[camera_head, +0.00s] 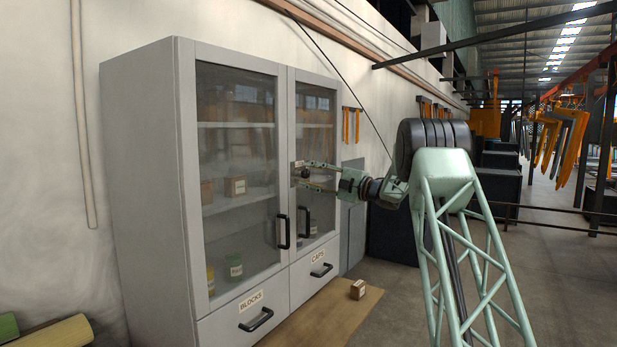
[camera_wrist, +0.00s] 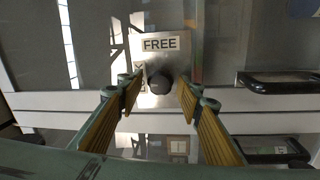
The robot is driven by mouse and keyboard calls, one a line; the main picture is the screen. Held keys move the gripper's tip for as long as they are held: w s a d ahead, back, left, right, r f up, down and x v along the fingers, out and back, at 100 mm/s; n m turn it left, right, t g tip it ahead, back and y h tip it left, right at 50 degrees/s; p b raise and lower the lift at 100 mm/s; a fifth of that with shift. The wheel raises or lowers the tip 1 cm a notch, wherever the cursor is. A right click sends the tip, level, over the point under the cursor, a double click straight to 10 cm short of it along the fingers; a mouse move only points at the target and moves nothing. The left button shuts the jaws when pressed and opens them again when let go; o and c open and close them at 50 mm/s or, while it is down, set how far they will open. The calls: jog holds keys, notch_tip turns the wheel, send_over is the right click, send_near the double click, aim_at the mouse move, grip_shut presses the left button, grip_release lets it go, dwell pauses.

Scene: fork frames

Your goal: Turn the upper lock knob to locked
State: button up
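A dark round knob (camera_wrist: 160,83) sits on a pale metal plate (camera_wrist: 178,62) on the cabinet front. A label reading FREE (camera_wrist: 159,44) is on the plate above the knob in the wrist view. A second label beside the knob is mostly hidden. My gripper (camera_wrist: 159,90) is open, with its two yellow-lined fingers on either side of the knob and a visible gap to each. In the head view the knob (camera_head: 306,174) shows between the fingers of my gripper (camera_head: 305,176), at the right glass door. The knob's pointer direction is not clear.
The grey cabinet (camera_head: 150,180) has two closed glass doors with black handles (camera_head: 283,231) and (camera_head: 307,222). Drawers labelled BLOCKS (camera_head: 250,300) and CAPS (camera_head: 318,256) are below. A small box (camera_head: 357,289) lies on a brown mat (camera_head: 335,318) on the floor.

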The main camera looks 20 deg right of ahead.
jog(key=shift+o, duration=0.3)
jog(key=v, duration=1.2)
dwell(0.6)
jog(key=shift+r, duration=0.1)
